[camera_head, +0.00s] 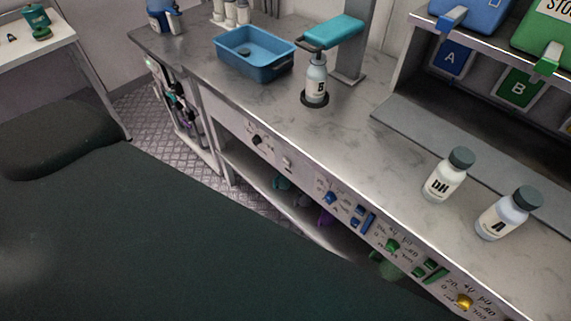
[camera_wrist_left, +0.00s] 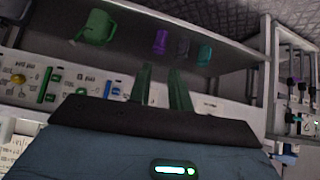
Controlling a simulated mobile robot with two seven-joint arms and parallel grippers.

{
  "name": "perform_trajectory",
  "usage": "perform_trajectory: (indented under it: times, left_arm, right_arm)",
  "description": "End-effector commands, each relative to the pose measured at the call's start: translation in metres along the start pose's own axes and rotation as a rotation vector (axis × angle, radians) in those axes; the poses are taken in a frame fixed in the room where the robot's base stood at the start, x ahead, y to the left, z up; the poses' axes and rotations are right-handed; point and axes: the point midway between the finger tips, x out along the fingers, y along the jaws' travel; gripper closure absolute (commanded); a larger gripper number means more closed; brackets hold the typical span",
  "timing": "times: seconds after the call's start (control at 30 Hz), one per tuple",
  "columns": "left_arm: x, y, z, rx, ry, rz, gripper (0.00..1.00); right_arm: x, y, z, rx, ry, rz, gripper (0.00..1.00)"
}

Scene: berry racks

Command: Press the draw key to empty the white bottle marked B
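The white bottle marked B (camera_head: 316,80) stands upright on a dark round pad on the counter, below the teal head (camera_head: 332,31) of a grey post. The counter's front panel (camera_head: 300,172) carries a black knob (camera_head: 257,140), a blue knob (camera_head: 330,198) with blue keys (camera_head: 362,217), a green knob (camera_head: 392,245) with green keys (camera_head: 430,270), and a yellow knob (camera_head: 464,302). I cannot tell which one is the draw key. My left gripper (camera_wrist_left: 161,82) shows in the left wrist view, its two green fingers apart with nothing between them, near the panel. My right gripper is not seen.
A blue tray (camera_head: 262,70) stands left of bottle B. Below the panel, a shelf holds a green jug (camera_wrist_left: 97,27) and a purple cup (camera_wrist_left: 160,42). Mid-counter is clear.

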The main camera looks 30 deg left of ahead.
Motion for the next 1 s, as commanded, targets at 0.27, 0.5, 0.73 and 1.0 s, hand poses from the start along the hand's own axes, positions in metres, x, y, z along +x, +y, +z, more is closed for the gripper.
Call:
perform_trajectory:
  times: [0.27, 0.5, 0.73, 1.0]
  left_arm:
    - [-0.0001, -0.0001, 0.0000, 0.000, 0.000, 0.000, 1.00]
    - [-0.0001, -0.0001, 0.0000, 0.000, 0.000, 0.000, 1.00]
    - [-0.0001, -0.0001, -0.0001, 0.000, 0.000, 0.000, 1.00]
    - [-0.0001, -0.0001, -0.0001, 0.000, 0.000, 0.000, 1.00]
  right_arm:
    - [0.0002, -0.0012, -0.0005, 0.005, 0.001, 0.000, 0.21]
    - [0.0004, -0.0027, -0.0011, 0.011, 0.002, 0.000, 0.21]
    - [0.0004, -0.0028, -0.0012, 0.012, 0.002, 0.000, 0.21]
    - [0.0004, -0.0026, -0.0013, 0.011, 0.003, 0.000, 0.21]
